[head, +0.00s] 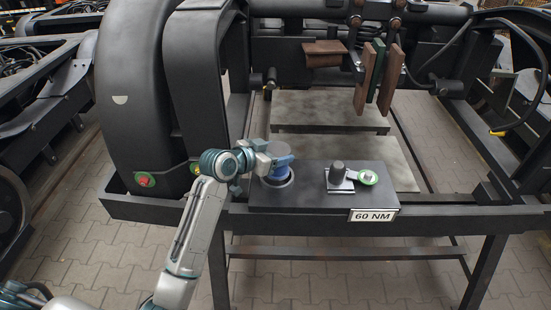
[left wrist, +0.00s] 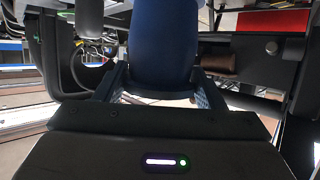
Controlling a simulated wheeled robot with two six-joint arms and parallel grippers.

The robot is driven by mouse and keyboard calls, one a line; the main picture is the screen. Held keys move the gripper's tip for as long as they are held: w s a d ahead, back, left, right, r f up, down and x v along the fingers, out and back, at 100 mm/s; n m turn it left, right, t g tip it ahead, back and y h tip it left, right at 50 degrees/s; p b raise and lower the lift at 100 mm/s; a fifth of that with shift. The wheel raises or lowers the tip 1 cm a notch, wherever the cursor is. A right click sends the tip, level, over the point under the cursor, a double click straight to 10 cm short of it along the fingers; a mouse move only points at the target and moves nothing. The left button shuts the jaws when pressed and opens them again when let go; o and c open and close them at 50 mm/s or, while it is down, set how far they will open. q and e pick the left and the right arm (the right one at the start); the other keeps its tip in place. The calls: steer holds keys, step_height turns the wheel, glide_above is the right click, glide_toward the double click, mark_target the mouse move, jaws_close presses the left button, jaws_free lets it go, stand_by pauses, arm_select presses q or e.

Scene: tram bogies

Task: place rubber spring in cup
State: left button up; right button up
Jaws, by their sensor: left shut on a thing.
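The rubber spring (head: 280,167) is a blue, rounded body at the left end of the dark plate. It also shows large between the fingers in the left wrist view (left wrist: 163,55). My left gripper (head: 279,155) is shut on it from the left, and its fingers also show in the left wrist view (left wrist: 160,88). The cup (head: 279,182) shows as a round rim directly under the spring. I cannot tell whether the spring rests in the cup or is just above it. My right gripper is not in view.
A large black bogie housing (head: 135,90) stands close on the left. Brown and green pads (head: 367,75) hang behind.

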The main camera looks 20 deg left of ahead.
arm_select(q)
steer(key=shift+w+f, duration=0.15)
steer(key=shift+f, duration=0.05)
step_height(320, 180, down, 2)
steer(key=shift+f+p, duration=0.1)
steer(key=shift+p, duration=0.45)
steer(key=shift+f, duration=0.4)
steer(key=shift+f, duration=0.15)
steer(key=o, duration=1.4)
